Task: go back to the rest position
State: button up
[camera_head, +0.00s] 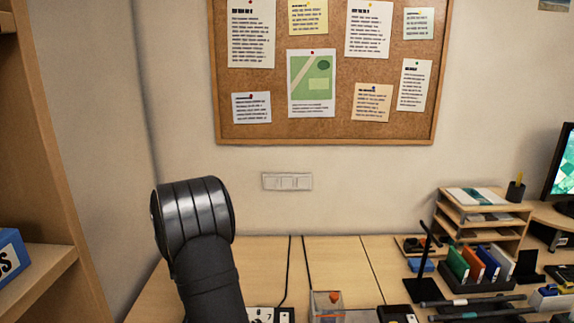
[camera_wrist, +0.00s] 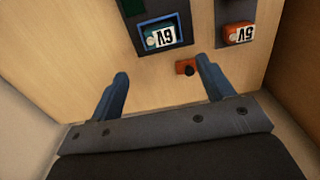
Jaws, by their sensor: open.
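My gripper (camera_wrist: 164,88) shows in the wrist view with its two blue-grey fingers spread apart and nothing between them. It is above a light wooden surface. My dark arm rises at the lower left of the head view, and the gripper itself is not visible there.
In the wrist view, a blue-framed holder with a "6V" label (camera_wrist: 160,35) and an orange "6V" piece (camera_wrist: 238,33) lie beyond the fingertips. A small orange block with a black knob (camera_wrist: 186,68) is nearer. In the head view, the desk (camera_head: 340,262) holds organizers (camera_head: 484,215) at right.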

notch_tip(320, 180, down, 13)
jog(key=shift+s, duration=0.1)
jog(key=r, duration=0.5)
jog(key=shift+d+r, duration=0.15)
jog(key=shift+d, duration=0.25)
jog(key=s+d+r, duration=0.1)
jog(key=d+r, duration=0.6)
jog(key=d, duration=0.5)
jog(key=s+d+f+m, duration=0.1)
jog(key=s+d+f, duration=0.1)
jog(key=s+d, duration=0.45)
jog(key=s+d+f, duration=0.2)
jog(key=s+d, duration=0.1)
jog(key=s, duration=0.7)
jog(key=a+f, duration=0.1)
jog(key=a, duration=0.2)
jog(key=a+f, duration=0.2)
jog(key=a, duration=0.1)
jog(key=a+f, duration=0.2)
jog(key=shift+w+a, duration=0.35)
jog(key=shift+a, duration=0.05)
jog(key=shift+a+f, duration=0.25)
jog(key=shift+a, duration=0.05)
